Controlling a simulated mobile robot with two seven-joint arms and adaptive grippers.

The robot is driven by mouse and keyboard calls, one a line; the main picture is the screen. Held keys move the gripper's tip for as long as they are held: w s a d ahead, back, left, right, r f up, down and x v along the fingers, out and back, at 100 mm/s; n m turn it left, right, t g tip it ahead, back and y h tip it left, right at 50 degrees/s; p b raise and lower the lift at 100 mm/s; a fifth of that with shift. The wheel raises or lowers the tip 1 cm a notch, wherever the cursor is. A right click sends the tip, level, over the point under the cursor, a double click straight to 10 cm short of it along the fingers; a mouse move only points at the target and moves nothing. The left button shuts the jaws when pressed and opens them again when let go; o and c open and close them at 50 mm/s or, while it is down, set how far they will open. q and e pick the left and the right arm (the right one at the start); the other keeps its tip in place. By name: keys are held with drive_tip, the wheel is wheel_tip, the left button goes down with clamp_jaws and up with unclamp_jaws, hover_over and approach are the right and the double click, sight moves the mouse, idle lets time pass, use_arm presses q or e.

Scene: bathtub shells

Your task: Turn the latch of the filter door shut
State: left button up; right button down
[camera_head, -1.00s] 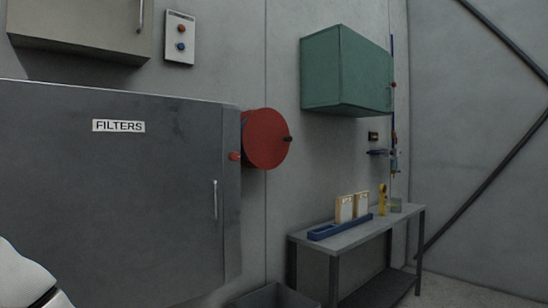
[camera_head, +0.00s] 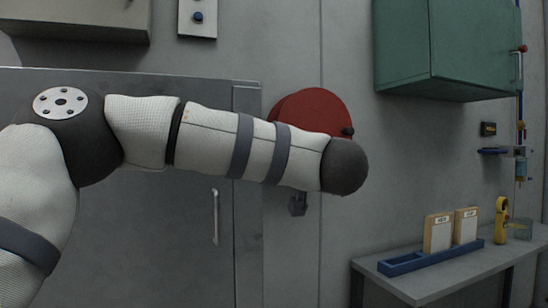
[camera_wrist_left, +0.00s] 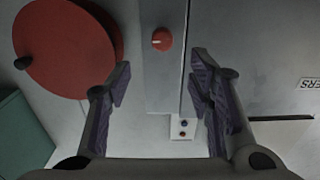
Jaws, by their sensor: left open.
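The grey filter door (camera_head: 170,240) with its upright bar handle (camera_head: 215,217) fills the left of the head view and looks closed. The latch, a round red knob (camera_wrist_left: 162,39) with a short white mark lying about level in the picture, sits on the narrow grey strip in the left wrist view. My left gripper (camera_wrist_left: 160,78) is open and empty, its fingers on either side of that strip, with the knob beyond the fingertips. In the head view my left arm hides the knob and most of the gripper. My right gripper is not in view.
A large red disc (camera_head: 318,108) with a black knob sticks out beside the cabinet, close to my arm. A green wall cabinet (camera_head: 440,45) hangs to the right. A bench (camera_head: 440,287) below carries a blue tray (camera_head: 405,265) and a yellow tool (camera_head: 501,222).

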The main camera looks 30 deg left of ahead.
use_arm(q)
drive_tip(key=x, duration=1)
drive_tip(key=shift+a, duration=0.35)
drive_tip(key=shift+w, duration=0.1)
clamp_jaws()
